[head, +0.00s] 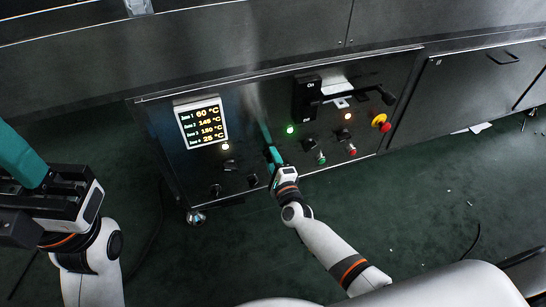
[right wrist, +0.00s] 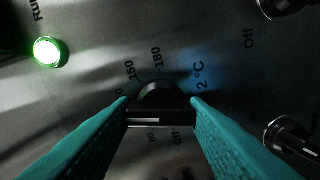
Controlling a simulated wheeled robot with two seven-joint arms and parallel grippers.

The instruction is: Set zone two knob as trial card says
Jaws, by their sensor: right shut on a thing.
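My right gripper (head: 270,150) is at the front of the dark control panel (head: 240,125). In the right wrist view the two teal fingers (right wrist: 160,112) are closed on the sides of a black knob (right wrist: 162,93). A dial scale around it shows 150 and 180, and a partly hidden label ends in "2 °C". The knob's pointer is not clear. The display (head: 201,123) reads about 60, 145, 150 and 25 °C for zones 1 to 4. My left gripper (head: 22,160) hangs at the left, away from the panel; its fingertips are not clear. No trial card is readable.
Other black knobs (head: 216,190) sit low on the panel. The green floor in front is mostly clear.

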